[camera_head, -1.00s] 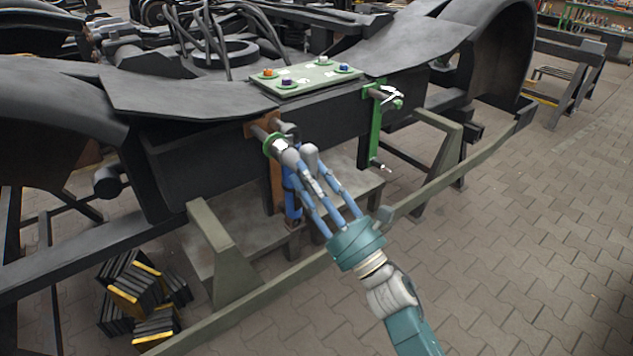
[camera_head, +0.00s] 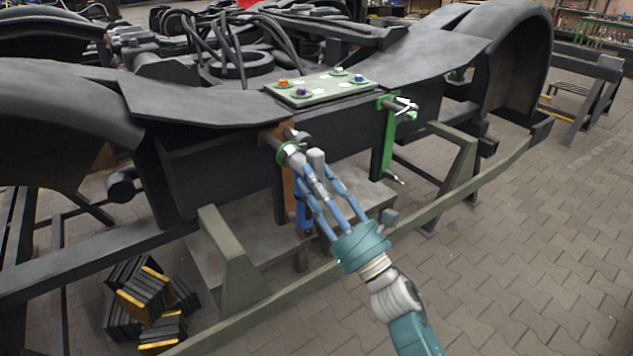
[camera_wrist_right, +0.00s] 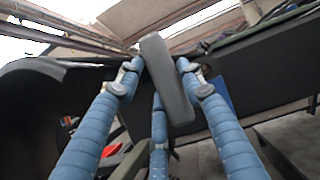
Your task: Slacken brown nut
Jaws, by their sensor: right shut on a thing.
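A brown clamp (camera_head: 288,188) hangs on the front of the dark bogie beam. Grey bolt ends (camera_head: 272,139) and a green ring show at its top. My right gripper (camera_head: 306,162) is at this upper end, its blue fingers reaching up from the lower right. In the wrist view my right gripper (camera_wrist_right: 160,85) is closed around a dark grey rounded bar (camera_wrist_right: 166,80). The fingers hide much of the clamp's upper part, and I cannot make out a brown nut itself. My left gripper is not in view.
A green clamp (camera_head: 384,145) with a grey handle sits to the right on the beam. A pale green plate (camera_head: 325,88) on top carries an orange nut (camera_head: 283,83), a purple nut (camera_head: 302,92) and a blue nut (camera_head: 360,78). A green-grey rail (camera_head: 450,212) runs in front.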

